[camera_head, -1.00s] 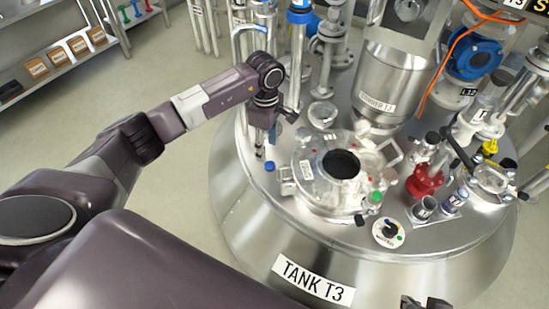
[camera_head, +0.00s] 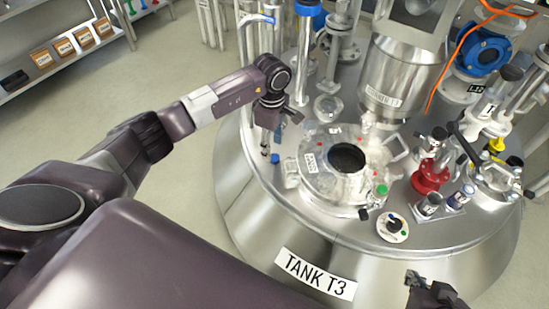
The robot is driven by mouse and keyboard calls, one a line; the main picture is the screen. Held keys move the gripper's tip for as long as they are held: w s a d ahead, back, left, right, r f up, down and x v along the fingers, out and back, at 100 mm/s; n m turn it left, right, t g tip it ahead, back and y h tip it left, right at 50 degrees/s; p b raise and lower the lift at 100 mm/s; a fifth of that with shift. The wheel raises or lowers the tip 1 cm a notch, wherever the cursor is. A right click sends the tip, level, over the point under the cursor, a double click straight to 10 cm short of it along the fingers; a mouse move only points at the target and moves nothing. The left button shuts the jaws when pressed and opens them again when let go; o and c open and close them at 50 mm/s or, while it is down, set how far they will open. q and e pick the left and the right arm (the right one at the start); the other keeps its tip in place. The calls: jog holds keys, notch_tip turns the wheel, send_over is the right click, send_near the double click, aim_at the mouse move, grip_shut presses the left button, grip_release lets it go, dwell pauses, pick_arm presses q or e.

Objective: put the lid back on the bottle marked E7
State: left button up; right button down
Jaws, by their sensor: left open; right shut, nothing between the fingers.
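No label reading E7 is legible in the head view, so I cannot tell which bottle it is. A small blue cap (camera_head: 275,158) lies on the tank top, just beside my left gripper (camera_head: 270,145). The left gripper points down, open and empty, above the tank's left part. A small clear container (camera_head: 291,172) stands right of the cap, by the hatch. Two small dark-topped containers (camera_head: 430,204) (camera_head: 461,196) stand on a small plate at the right. My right gripper (camera_head: 412,279) is shut and empty, low in front of the tank.
The open round hatch (camera_head: 349,158) is in the middle of the tank top. A green-capped item (camera_head: 381,191), a round dial (camera_head: 392,227) and a red valve (camera_head: 431,176) are to its right. Pipes and a steel vessel (camera_head: 402,75) crowd the back. A shelf (camera_head: 70,65) stands far left.

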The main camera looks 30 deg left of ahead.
aim_at(274, 157)
pick_arm(q)
jog(key=f, duration=0.2)
jog(key=f+b, duration=0.1)
jog(key=f, duration=0.1)
jog(key=shift+w+d+f, duration=0.15)
jog(key=shift+w+f, duration=0.05)
jog(key=shift+f, duration=0.25)
pick_arm(e)
jog(key=w+a+r+t+y, duration=0.1)
jog(key=w+a+r+t, duration=0.1)
jog(key=w+r, duration=0.3)
jog(key=shift+w+a+r+t, duration=0.2)
jog(key=shift+w+t, duration=0.6)
jog(key=shift+t, duration=0.1)
pick_arm(q)
jog(key=shift+c, duration=0.3)
jog(key=c, duration=0.7)
